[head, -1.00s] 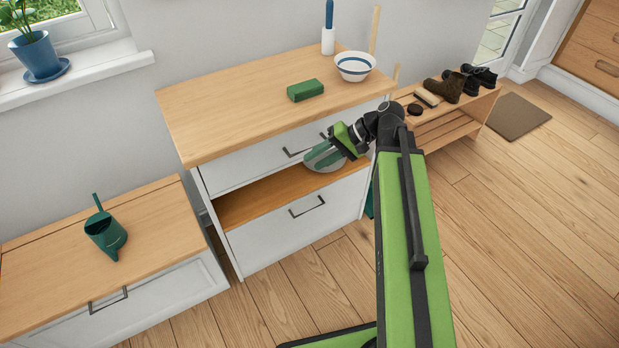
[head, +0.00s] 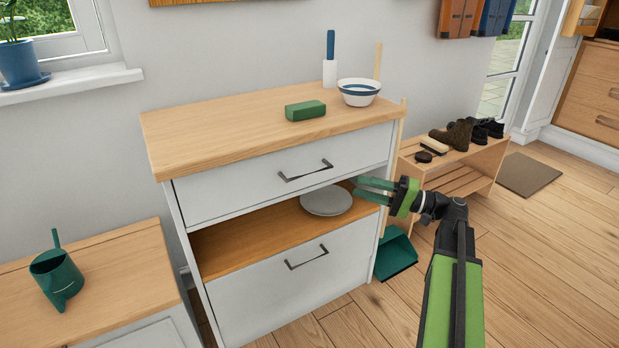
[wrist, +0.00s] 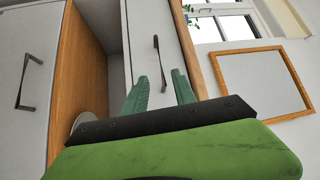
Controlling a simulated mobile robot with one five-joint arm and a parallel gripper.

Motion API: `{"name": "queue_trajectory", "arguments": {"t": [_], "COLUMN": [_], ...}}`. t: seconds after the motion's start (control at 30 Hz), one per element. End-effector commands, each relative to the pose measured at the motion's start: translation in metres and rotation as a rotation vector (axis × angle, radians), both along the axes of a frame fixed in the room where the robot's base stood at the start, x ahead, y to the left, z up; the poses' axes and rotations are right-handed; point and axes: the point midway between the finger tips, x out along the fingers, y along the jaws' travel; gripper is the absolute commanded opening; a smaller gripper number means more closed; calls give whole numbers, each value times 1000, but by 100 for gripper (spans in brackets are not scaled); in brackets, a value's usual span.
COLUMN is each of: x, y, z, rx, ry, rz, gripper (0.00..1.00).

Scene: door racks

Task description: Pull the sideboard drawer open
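The sideboard (head: 262,142) stands against the wall with a wooden top. Its white upper drawer (head: 240,189) is shut and has a dark bar handle (head: 306,171). The handle also shows in the wrist view (wrist: 159,62), just beyond the fingertips. My gripper (head: 358,188) is open and empty, to the right of the handle and a little lower in the head view. In the wrist view its two green fingers (wrist: 162,82) are spread apart, pointing towards the drawer front, with the handle apart from them.
An open shelf (head: 235,240) below the drawer holds white plates (head: 326,201). A lower front (head: 270,290) has its own handle. A green block (head: 305,110) and a bowl (head: 359,91) stand on top. A green dustpan (head: 395,255) and shoe bench (head: 455,170) are at right.

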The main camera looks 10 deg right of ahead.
Motion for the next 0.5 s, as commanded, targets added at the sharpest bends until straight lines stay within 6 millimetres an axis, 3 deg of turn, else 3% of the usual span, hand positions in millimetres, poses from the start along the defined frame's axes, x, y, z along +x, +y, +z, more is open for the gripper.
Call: {"name": "queue_trajectory", "arguments": {"t": [0.5], "x": [55], "y": [112], "z": [18], "rx": [-2], "ry": [2], "rz": [2], "gripper": [33]}}
